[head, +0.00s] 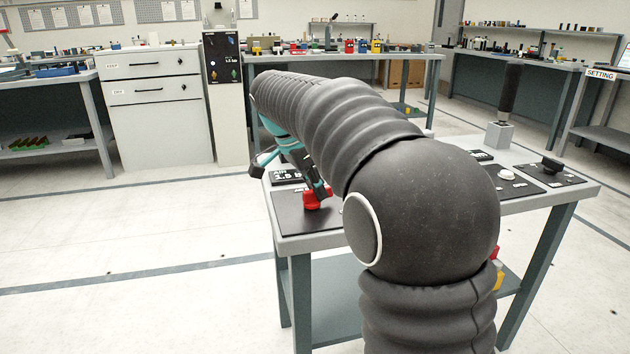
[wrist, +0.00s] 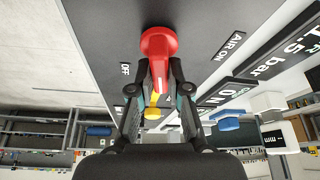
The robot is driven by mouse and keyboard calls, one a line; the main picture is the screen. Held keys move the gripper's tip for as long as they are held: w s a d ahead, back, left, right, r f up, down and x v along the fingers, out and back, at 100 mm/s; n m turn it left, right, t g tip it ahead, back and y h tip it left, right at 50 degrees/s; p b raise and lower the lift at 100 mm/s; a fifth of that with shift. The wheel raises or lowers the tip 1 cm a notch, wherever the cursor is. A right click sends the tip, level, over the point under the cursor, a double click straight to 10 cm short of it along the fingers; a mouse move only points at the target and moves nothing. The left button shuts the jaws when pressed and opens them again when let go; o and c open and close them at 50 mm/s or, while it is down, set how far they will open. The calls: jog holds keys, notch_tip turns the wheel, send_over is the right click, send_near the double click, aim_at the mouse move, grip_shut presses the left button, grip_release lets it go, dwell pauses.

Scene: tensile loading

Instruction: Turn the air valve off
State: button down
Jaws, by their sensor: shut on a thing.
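The red air valve (head: 316,199) sits on a dark panel at the near left end of the grey bench. In the wrist view the red valve (wrist: 158,43) has a round hub, and its narrow handle runs down between my fingers. My gripper (wrist: 159,88) is closed around that handle, one dark finger on each side. An OFF label (wrist: 125,69) lies left of the handle and an AIR ON label (wrist: 229,46) lies right of it. In the head view my gripper (head: 320,188) reaches down onto the valve, partly hidden by my arm.
A sign reading 1.5 bar (wrist: 290,45) stands beside the valve. A black knob (head: 551,165) on a panel and a grey block with a dark upright handle (head: 508,90) are at the bench's right. Floor left of the bench is clear. My arm hides the bench's middle.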

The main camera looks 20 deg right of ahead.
jog(key=shift+m+g+p, duration=0.5)
jog(key=shift+m, duration=0.8)
jog(key=shift+s, duration=0.1)
jog(key=c, duration=1.1)
grip_release()
jog(key=v, duration=1.2)
